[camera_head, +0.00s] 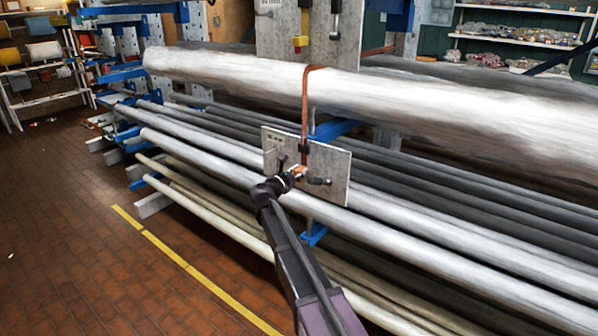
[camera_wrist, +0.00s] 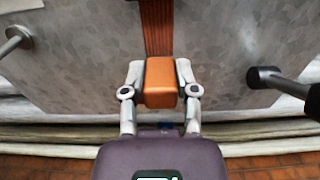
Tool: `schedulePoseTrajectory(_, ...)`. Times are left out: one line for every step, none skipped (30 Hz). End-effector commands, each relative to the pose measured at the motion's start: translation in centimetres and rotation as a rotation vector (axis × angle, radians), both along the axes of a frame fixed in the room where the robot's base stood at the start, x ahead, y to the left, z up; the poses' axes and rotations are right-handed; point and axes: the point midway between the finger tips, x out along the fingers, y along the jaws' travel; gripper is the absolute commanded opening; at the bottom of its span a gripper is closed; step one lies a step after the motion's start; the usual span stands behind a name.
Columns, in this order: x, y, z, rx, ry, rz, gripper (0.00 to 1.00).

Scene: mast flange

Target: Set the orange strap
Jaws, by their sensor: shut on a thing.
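The orange strap (camera_head: 305,100) hangs over the large pale mast (camera_head: 420,105) and runs down in front of a grey plate (camera_head: 330,165). A dark buckle-like piece (camera_head: 304,148) sits on the strap near the plate's upper part. My gripper (camera_head: 298,172) is at the plate's lower middle. In the wrist view, my gripper (camera_wrist: 161,85) is shut on an orange block (camera_wrist: 161,82) at the strap's lower end, with a finger on each side. The strap (camera_wrist: 156,28) rises from behind the block along the plate (camera_wrist: 215,50).
Long pale and dark poles lie on racks below the mast. The brick floor (camera_head: 70,240) at the left is mostly clear.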

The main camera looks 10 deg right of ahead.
Motion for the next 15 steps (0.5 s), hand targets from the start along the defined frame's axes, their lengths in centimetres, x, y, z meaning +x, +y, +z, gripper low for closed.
schedulePoseTrajectory(0.0,-0.1,-0.9,0.001,0.001,-0.001,0.00)
schedulePoseTrajectory(0.0,-0.1,-1.2,0.001,0.001,-0.001,0.00)
schedulePoseTrajectory(0.0,-0.1,-1.5,0.001,0.001,-0.001,0.00)
schedulePoseTrajectory(0.0,-0.1,-1.8,0.001,0.001,-0.001,0.00)
schedulePoseTrajectory(0.0,-0.1,-2.0,0.001,0.001,-0.001,0.00)
schedulePoseTrajectory(0.0,-0.1,-2.3,0.001,0.001,-0.001,0.00)
schedulePoseTrajectory(0.0,-0.1,-2.4,0.001,0.001,-0.001,0.00)
schedulePoseTrajectory(0.0,-0.1,-2.6,0.001,0.001,-0.001,0.00)
schedulePoseTrajectory(0.0,-0.1,-2.7,0.001,0.001,-0.001,0.00)
schedulePoseTrajectory(0.0,-0.1,-2.8,0.001,0.001,-0.001,0.00)
schedulePoseTrajectory(0.0,-0.1,-2.8,0.001,0.001,-0.001,0.00)
schedulePoseTrajectory(0.0,-0.1,-2.9,0.001,0.001,-0.001,0.00)
schedulePoseTrajectory(0.0,-0.1,-2.9,0.001,0.000,-0.001,0.00)
schedulePoseTrajectory(0.0,-0.1,-2.8,0.001,0.000,-0.001,0.00)
schedulePoseTrajectory(0.0,-0.1,-2.8,0.001,0.000,-0.001,0.00)
